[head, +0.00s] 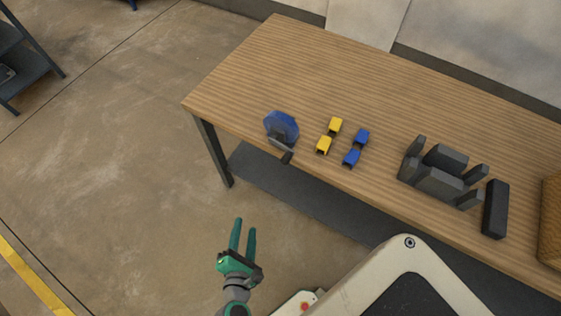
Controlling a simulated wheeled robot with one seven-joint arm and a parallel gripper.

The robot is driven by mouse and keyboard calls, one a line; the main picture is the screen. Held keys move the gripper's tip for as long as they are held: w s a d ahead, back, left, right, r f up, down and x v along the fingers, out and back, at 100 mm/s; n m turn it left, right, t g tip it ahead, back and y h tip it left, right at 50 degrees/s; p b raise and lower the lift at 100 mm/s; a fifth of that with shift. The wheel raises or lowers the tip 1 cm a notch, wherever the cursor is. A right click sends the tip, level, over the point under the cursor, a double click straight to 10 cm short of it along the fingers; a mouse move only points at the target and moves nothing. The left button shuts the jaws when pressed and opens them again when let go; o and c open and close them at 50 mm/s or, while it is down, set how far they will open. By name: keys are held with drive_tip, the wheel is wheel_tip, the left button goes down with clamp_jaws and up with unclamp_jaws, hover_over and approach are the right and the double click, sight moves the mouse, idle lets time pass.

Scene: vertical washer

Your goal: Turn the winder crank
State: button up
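The winder (283,124) is a blue, roughly octagonal disc standing near the front left edge of the wooden table (310,70). Its crank (280,143) is a grey arm on the front side, ending in a dark handle (287,157) that reaches out at the table's front edge. My gripper (245,225) has two green fingers with a gap between them and nothing in it. It is in front of the table, below the winder in the picture, and apart from the crank.
Further right stand a dark grey fixture (440,178), a black block (495,209) and a woven brown box (551,222). A dark lower shelf (300,187) runs under the table.

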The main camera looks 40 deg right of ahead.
drive_tip(key=w+d+r+n+g+h, duration=0.2)
drive_tip(key=w+d+r+n+h, duration=0.15)
drive_tip(key=d, duration=0.25)
drive_tip(key=n+g+h, duration=0.2)
drive_tip(key=h, duration=0.3)
approach(283, 164)
drive_tip(key=x, duration=1)
drive_tip(key=shift+w+d+f, duration=0.15)
drive_tip(key=shift+d+f, duration=0.05)
clamp_jaws()
